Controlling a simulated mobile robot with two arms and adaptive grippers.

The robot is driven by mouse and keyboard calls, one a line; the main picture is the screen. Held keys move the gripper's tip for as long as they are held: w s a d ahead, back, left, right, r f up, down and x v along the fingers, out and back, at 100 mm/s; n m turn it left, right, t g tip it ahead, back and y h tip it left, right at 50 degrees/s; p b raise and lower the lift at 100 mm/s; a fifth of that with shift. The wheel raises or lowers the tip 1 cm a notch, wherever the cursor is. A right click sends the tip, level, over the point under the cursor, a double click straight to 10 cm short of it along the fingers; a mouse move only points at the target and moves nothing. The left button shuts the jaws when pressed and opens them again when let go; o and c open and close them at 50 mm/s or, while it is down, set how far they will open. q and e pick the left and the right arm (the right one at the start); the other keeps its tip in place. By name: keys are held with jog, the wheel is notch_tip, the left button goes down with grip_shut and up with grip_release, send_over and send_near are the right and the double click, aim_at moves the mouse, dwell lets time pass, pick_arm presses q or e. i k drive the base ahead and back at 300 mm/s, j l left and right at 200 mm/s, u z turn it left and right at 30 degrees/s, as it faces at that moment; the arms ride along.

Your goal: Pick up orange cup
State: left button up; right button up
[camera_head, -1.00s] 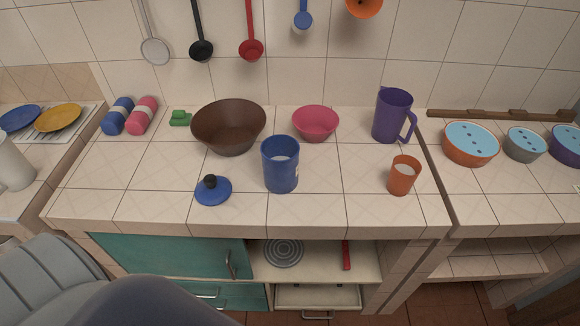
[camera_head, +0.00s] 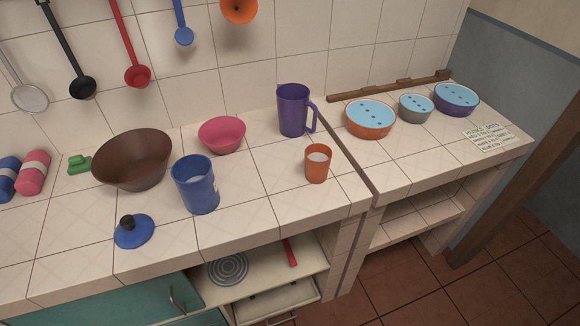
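The orange cup (camera_head: 317,167) stands upright on the tiled counter (camera_head: 262,205), near the counter's right end and its front edge. It has a pale inside or content at the top. Nothing touches it. Neither of my grippers is in the head view.
A purple pitcher (camera_head: 293,112) stands behind the cup. A blue canister (camera_head: 198,190), its blue lid (camera_head: 134,231), a pink bowl (camera_head: 222,134) and a brown bowl (camera_head: 134,160) are to the left. Right of a gap, another counter holds an orange bowl (camera_head: 370,120). Counter around the cup is clear.

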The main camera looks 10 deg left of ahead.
aim_at(318, 157)
jog(key=k+l+z, duration=0.15)
jog(key=k+z, duration=0.25)
jog(key=k+l+z, duration=0.15)
jog(key=z, duration=0.2)
jog(key=i+l, duration=0.05)
jog(key=l, duration=0.05)
